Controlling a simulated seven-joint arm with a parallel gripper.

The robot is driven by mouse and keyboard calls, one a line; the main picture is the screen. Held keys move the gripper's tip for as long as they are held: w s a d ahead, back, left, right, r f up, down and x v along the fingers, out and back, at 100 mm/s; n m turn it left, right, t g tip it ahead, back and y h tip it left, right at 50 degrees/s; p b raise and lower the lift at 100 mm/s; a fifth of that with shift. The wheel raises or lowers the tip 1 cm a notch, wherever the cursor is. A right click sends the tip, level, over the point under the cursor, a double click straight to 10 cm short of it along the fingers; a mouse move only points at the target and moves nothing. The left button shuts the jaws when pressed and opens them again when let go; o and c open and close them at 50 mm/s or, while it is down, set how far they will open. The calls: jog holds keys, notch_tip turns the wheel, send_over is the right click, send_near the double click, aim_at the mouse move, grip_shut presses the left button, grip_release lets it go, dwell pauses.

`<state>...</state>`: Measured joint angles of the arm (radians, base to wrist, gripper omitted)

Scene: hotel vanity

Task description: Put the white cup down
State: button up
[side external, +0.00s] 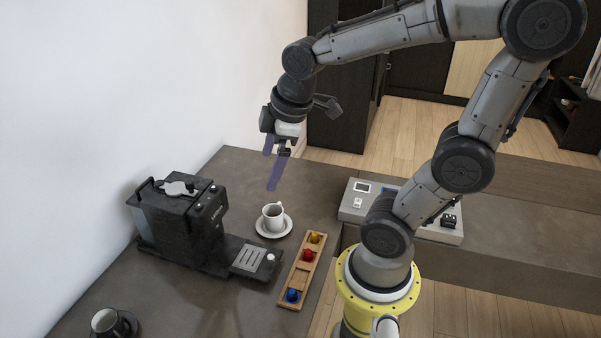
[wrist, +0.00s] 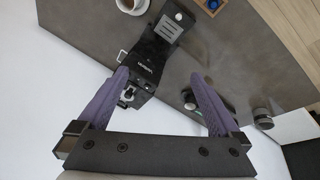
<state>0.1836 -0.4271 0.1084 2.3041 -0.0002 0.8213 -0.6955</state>
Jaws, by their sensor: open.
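The white cup (side external: 273,213) stands upright on a white saucer (side external: 285,228) on the grey counter, between the coffee machine and the wooden tray. In the wrist view the white cup (wrist: 133,5) is cut off by the top edge. My gripper (side external: 273,172) is raised above the counter, up and away from the cup. Its two purple fingers are apart with nothing between them, as the wrist view of my gripper (wrist: 161,82) also shows.
A black coffee machine (side external: 180,222) stands left of the cup. A wooden tray (side external: 300,275) with coloured capsules lies to the right. A dark cup (side external: 105,321) on a dark saucer is at the front left. A grey panel (side external: 350,212) lies at the right. Counter behind the cup is clear.

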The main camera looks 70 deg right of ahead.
jog(key=s+a+r+m+t, duration=0.1)
jog(key=s+a+m, duration=0.3)
jog(key=s, duration=0.3)
jog(key=shift+s+a+r+m+t+y, duration=0.25)
jog(key=shift+r+m+t+y, duration=0.15)
jog(key=shift+m, duration=0.5)
